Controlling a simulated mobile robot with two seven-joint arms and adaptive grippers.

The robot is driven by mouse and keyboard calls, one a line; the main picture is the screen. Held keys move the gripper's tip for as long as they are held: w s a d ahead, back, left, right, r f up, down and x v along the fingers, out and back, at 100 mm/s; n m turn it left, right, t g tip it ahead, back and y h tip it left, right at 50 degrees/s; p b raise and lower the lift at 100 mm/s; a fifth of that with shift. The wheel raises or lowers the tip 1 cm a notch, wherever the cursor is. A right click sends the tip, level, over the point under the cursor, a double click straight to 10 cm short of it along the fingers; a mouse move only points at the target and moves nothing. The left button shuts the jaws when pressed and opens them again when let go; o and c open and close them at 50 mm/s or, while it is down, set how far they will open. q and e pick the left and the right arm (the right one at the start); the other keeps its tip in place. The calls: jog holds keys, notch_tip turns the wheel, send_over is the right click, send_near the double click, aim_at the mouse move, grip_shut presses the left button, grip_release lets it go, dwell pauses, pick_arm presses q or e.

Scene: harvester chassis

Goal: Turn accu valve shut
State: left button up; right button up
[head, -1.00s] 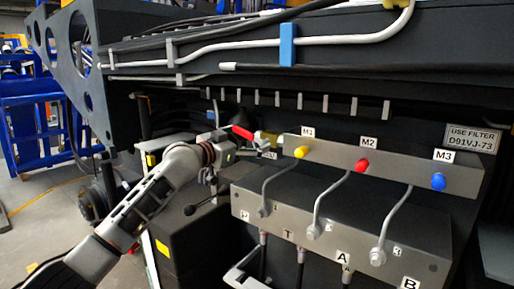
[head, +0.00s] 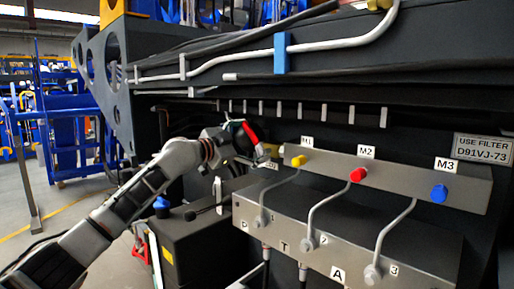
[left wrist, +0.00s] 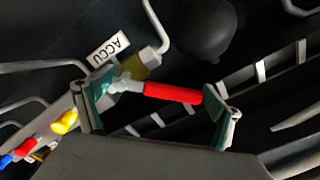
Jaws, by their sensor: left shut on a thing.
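The accu valve has a red handle (head: 250,132), which also shows in the left wrist view (left wrist: 172,93). Its brass-coloured body (left wrist: 143,64) sits beside the white ACCU label (left wrist: 108,48). My left gripper (head: 240,147) is at the valve, its arm coming in from the lower left. In the left wrist view the gripper (left wrist: 162,105) is shut on the handle, one finger near the pivot end and the other at the red tip. In the head view the gripper partly hides the valve. My right gripper is not in view.
The grey valve block (head: 345,235) stands right of my gripper, with yellow (head: 298,161), red (head: 357,174) and blue (head: 439,193) caps on the rail above it. Pipes and a dark beam run overhead. A dark box (head: 205,235) is below my arm.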

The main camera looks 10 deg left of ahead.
aim_at(259, 142)
pick_arm(q)
jog(key=shift+s+d+r+m, duration=0.1)
jog(key=shift+d+r+m, duration=0.1)
jog(key=shift+m, duration=0.3)
jog(key=shift+s+d+r+m, duration=0.1)
jog(key=shift+r+m, duration=0.1)
jog(key=shift+m, duration=0.3)
jog(key=m, duration=0.2)
jog(key=shift+s+d+r+m, duration=0.25)
jog(key=shift+d+r+m, duration=0.05)
jog(key=shift+d+r, duration=0.1)
jog(key=m, duration=0.2)
jog(key=d+m, duration=0.1)
jog(key=shift+s+r+p, duration=0.3)
jog(key=shift+s+p, duration=0.1)
jog(key=shift+s+d+m+p, duration=0.2)
jog(key=shift+d+m+p, duration=0.1)
jog(key=shift+m, duration=0.5)
jog(key=o, duration=1.3)
jog(key=shift+a, duration=0.1)
jog(key=v, duration=1.2)
